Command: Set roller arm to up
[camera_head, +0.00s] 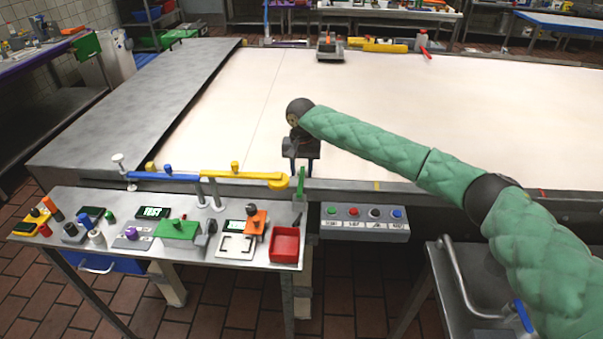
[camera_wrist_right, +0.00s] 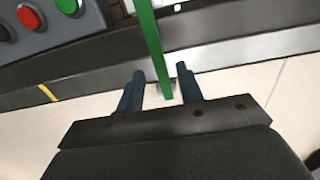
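A thin green upright bar (camera_head: 300,180) stands at the right end of a yellow bar (camera_head: 245,176) along the near edge of the conveyor. I cannot tell for certain which part is the roller arm. My right gripper (camera_head: 300,165) is just above and behind the green bar, pointing down. In the right wrist view, the gripper (camera_wrist_right: 160,80) has its two fingers apart, and the green bar (camera_wrist_right: 150,40) runs between them, with a gap to each finger. Contact does not show. My left gripper is not in view.
A button box (camera_head: 365,222) hangs on the conveyor's front, right of the green bar. A steel table (camera_head: 130,254) with several small devices and a red tray (camera_head: 285,246) stands at front left. The white conveyor belt (camera_head: 400,90) is mostly clear.

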